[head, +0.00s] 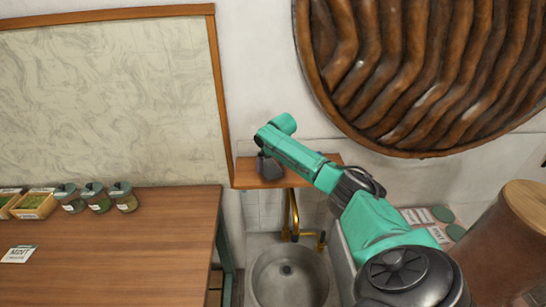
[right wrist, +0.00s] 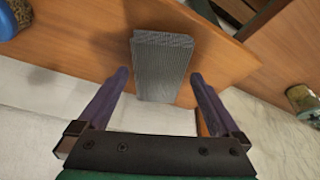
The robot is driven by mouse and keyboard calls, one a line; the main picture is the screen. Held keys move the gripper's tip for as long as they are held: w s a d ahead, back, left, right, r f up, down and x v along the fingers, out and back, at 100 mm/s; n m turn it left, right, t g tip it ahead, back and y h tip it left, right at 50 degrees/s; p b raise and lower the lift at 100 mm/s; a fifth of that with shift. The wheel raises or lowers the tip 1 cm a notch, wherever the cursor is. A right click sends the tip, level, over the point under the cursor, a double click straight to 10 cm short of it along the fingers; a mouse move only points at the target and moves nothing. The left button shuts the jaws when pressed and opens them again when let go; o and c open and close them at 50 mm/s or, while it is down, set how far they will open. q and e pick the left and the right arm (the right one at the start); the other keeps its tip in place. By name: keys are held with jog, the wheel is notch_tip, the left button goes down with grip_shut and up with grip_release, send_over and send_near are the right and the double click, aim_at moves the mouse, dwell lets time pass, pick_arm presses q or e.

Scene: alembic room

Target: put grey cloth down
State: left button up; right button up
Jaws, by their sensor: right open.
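The grey cloth (right wrist: 162,65) is a folded, finely ribbed block at the wooden shelf (right wrist: 90,50) in the right wrist view. Its lower end reaches the shelf's edge; I cannot tell whether it overhangs. My right gripper (right wrist: 159,76) is open, its two purple fingers pointing toward the cloth, one on each side with gaps visible. In the head view my right gripper (head: 268,170) is over the small wall shelf (head: 300,180), and the cloth cannot be made out there. My left gripper is not in view.
Below the shelf are a brass tap (head: 291,215) and a round basin (head: 288,275). A wooden counter (head: 120,240) on the left holds several jars (head: 97,197) and a MINT card (head: 18,254). A large brown canister (head: 505,240) stands at right.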

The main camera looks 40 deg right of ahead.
jog(key=b+v, duration=0.2)
jog(key=v, duration=0.9)
jog(key=w+a+f+n+t+y, duration=0.25)
jog(key=a+f, duration=0.25)
jog(key=a, duration=0.6)
jog(key=w+a+f+n+t+y, duration=0.25)
jog(key=w+a+f+n, duration=0.2)
jog(key=a, duration=0.75)
jog(key=s+d+f+m+g+h, duration=0.15)
jog(key=s+f, duration=0.35)
jog(key=f, duration=0.6)
jog(key=s+d+f+g+h, duration=0.1)
jog(key=s+d+f, duration=0.1)
jog(key=s+f, duration=0.6)
jog(key=s+d+f+m+g+h, duration=0.1)
jog(key=s+d+f, duration=0.15)
jog(key=f, duration=1.05)
jog(key=s+a+f+g, duration=0.1)
jog(key=s+f, duration=0.4)
jog(key=s, duration=0.6)
jog(key=s+a+f+n+g, duration=0.1)
jog(key=s+f, duration=0.4)
jog(key=s, duration=0.6)
jog(key=s+a+f+g, duration=0.2)
jog(key=s+f, duration=0.3)
jog(key=s, duration=0.6)
jog(key=shift+s+a+f+g, duration=0.2)
jog(key=shift+s+a+g, duration=0.1)
jog(key=shift+g, duration=0.05)
